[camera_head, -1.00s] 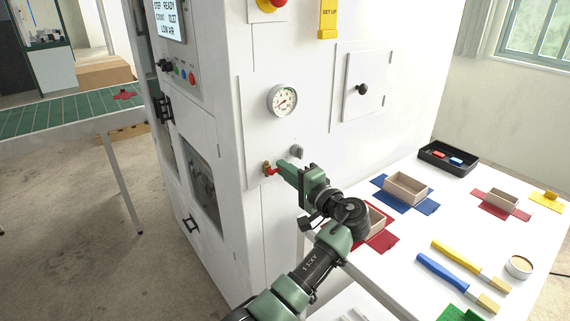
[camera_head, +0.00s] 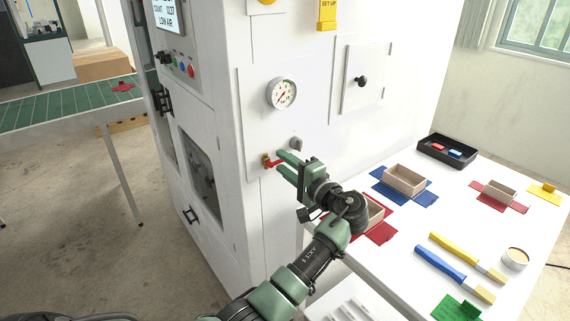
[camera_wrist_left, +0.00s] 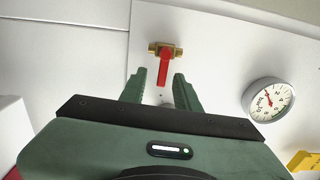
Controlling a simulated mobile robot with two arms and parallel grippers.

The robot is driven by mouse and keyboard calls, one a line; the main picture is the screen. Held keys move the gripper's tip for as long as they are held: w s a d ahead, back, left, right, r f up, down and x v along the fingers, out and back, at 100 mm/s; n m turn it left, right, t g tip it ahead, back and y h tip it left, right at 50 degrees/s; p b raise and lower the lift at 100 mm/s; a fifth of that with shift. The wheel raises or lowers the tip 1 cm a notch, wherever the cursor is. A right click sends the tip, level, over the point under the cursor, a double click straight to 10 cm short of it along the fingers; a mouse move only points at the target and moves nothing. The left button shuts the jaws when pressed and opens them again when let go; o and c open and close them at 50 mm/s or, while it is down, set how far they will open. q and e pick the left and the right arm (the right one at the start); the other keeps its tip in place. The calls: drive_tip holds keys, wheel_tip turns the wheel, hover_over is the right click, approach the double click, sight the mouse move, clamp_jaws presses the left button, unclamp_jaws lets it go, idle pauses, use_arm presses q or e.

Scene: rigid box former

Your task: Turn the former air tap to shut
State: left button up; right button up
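The air tap (camera_head: 266,161) is on the white front of the former, below the gauge. It has a brass body and a red lever (camera_head: 275,163) that points right in the head view. The tap's brass body (camera_wrist_left: 165,48) and red lever (camera_wrist_left: 165,70) also show in the left wrist view, with the lever pointing towards my gripper. My left gripper (camera_head: 281,162) is open at the lever. In the left wrist view the lever's end lies between the fingertips (camera_wrist_left: 160,78), with a gap on each side. My right gripper is out of view.
A round gauge (camera_head: 282,93) sits above the tap, and a grey knob (camera_head: 296,143) is close to its upper right. The white table (camera_head: 400,235) to the right holds box trays, brushes and a black bin (camera_head: 447,150). A green conveyor (camera_head: 60,108) stands at the left.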

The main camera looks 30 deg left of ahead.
use_arm(q)
drive_tip(key=shift+d, duration=0.1)
drive_tip(key=b+v, duration=0.2)
drive_tip(key=v, duration=0.5)
drive_tip(key=shift+s+d, duration=0.15)
drive_tip(key=shift+d, duration=0.15)
